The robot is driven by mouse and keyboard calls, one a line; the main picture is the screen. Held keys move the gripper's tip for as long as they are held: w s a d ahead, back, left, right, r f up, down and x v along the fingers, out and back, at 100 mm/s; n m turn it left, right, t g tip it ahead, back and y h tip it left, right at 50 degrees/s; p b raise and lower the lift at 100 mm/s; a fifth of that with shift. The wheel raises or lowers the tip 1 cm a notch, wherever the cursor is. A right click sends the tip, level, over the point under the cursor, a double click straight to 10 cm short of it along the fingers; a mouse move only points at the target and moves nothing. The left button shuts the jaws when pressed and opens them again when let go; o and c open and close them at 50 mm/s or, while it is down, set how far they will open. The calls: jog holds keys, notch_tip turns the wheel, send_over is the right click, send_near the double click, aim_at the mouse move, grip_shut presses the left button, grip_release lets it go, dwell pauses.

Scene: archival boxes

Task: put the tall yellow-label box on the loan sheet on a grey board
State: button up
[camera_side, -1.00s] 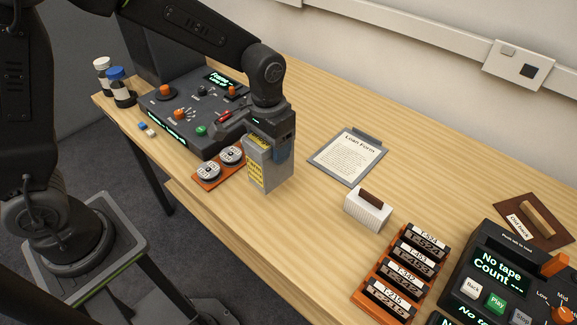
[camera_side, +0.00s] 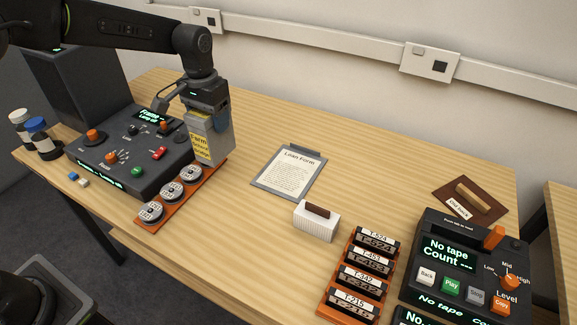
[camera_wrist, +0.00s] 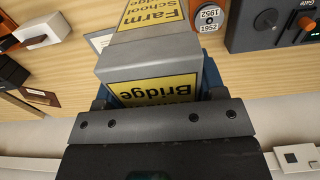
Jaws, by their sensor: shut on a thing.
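The tall grey box with a yellow label (camera_side: 222,145) is upright in my gripper (camera_side: 207,112), left of the loan sheet. The gripper is shut on its upper part. In the wrist view the box (camera_wrist: 118,66) fills the top middle, with yellow labels reading "Farm School" and "Bridge", between blue pads of my gripper (camera_wrist: 155,88). The loan sheet (camera_side: 290,171), headed "Loan Form", lies on a grey board (camera_side: 263,187) and is bare. The gap between the box's underside and the table is hard to judge.
An orange tray of reels (camera_side: 166,213) lies below and left of the box, beside a dark control console (camera_side: 120,175). A white block with a brown handle (camera_side: 317,222), a tape rack (camera_side: 357,275) and a tape player (camera_side: 465,265) stand to the right. Wood between box and board is clear.

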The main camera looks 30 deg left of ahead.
jog(key=w, duration=0.2)
jog(key=w+a, duration=0.1)
jog(key=w, duration=0.1)
jog(key=shift+w+d+f, duration=0.15)
jog(key=shift+w, duration=0.1)
jog(key=w+d+f, duration=0.3)
jog(key=d+f, duration=0.7)
jog(key=d, duration=0.1)
jog(key=shift+f, duration=0.4)
jog(key=shift+f, duration=0.1)
jog(key=o, duration=1.2)
jog(key=shift+f, duration=0.1)
jog(key=shift+c, duration=0.2)
